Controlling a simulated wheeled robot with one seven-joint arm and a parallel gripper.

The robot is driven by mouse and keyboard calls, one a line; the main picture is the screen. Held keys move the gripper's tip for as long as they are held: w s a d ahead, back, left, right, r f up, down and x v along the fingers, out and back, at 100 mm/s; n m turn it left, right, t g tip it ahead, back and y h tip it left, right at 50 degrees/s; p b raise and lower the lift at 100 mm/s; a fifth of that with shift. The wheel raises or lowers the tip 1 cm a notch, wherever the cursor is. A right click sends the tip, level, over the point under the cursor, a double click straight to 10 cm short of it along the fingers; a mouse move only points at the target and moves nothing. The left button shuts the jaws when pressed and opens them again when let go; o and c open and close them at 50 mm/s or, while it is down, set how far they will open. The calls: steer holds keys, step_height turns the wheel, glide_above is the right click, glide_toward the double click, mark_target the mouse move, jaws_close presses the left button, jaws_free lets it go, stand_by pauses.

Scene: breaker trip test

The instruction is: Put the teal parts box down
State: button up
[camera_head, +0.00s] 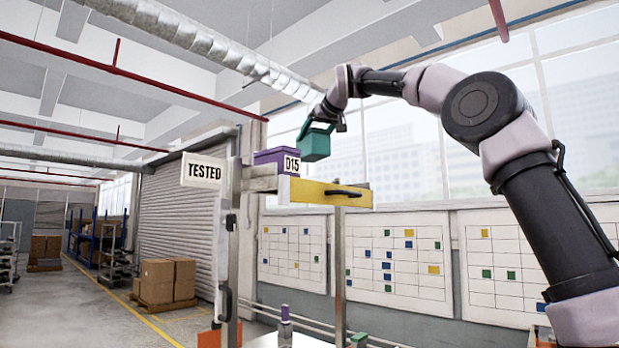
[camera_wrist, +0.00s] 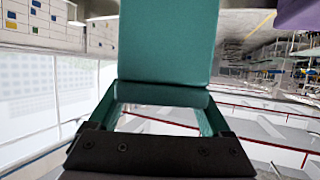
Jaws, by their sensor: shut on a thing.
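The teal parts box (camera_head: 315,145) hangs in the air at the end of my arm in the head view, upright or nearly so, with its handle at the top left. It fills the upper middle of the wrist view (camera_wrist: 165,42). My gripper (camera_head: 326,116) is shut on the box's handle (camera_wrist: 208,113). A purple box (camera_head: 270,158) labelled D15 stands on a raised shelf (camera_head: 262,184), just left of and below the teal box. A sliver of purple also shows in the wrist view (camera_wrist: 298,14). The fingertips are partly hidden.
A yellow drawer front with a black handle (camera_head: 330,193) is below the teal box. A TESTED sign (camera_head: 201,171) stands at the shelf's left. Wall charts (camera_head: 398,262) and windows line the right wall.

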mark_target(318, 157)
step_height(318, 157, down, 8)
steer(key=shift+f, duration=0.25)
steer(key=o, duration=1.5)
steer(key=shift+s+d, duration=0.1)
steer(key=shift+s, duration=0.05)
steer(key=v, duration=1.2)
steer(key=s+d+f+m+g+h, duration=0.1)
steer(key=s+d+f+m, duration=0.2)
steer(key=s+d+f, duration=0.5)
steer(key=s+d+f+m+g+h, duration=0.2)
steer(key=s+d+f, duration=0.6)
steer(key=f, duration=0.7)
steer(key=s+d+f+m+g+h, duration=0.1)
steer(key=s+d+f+m, duration=0.4)
steer(key=s+d+f, duration=0.3)
steer(key=shift+s+f+g+h, duration=0.4)
steer(key=shift+s+f, duration=1.15)
steer(key=shift+f, duration=0.15)
